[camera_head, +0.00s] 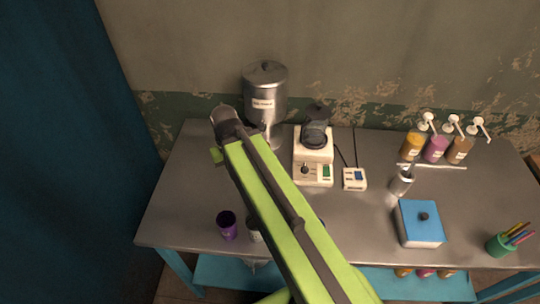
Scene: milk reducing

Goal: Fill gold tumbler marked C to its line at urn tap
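The steel urn (264,85), with a lid and a white label, stands at the back left of the table. My gripper (226,117) is at the end of my green arm, close to the urn's left front. A greyish rounded shape shows at its end. I cannot tell whether that is part of the gripper or a held vessel, nor whether the fingers are open. The urn's tap is not clear from here. I cannot make out a gold tumbler or a letter C. A purple tumbler (227,226) stands at the front left, and a pale vessel (253,232) beside it is partly hidden by my arm.
A cream appliance (314,160) with a dark pot stands right of the urn, a small box (354,178) beside it. Several pump bottles (435,150), a metal cup (401,184), a blue-topped box (420,222) and a green pen cup (499,246) occupy the right.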

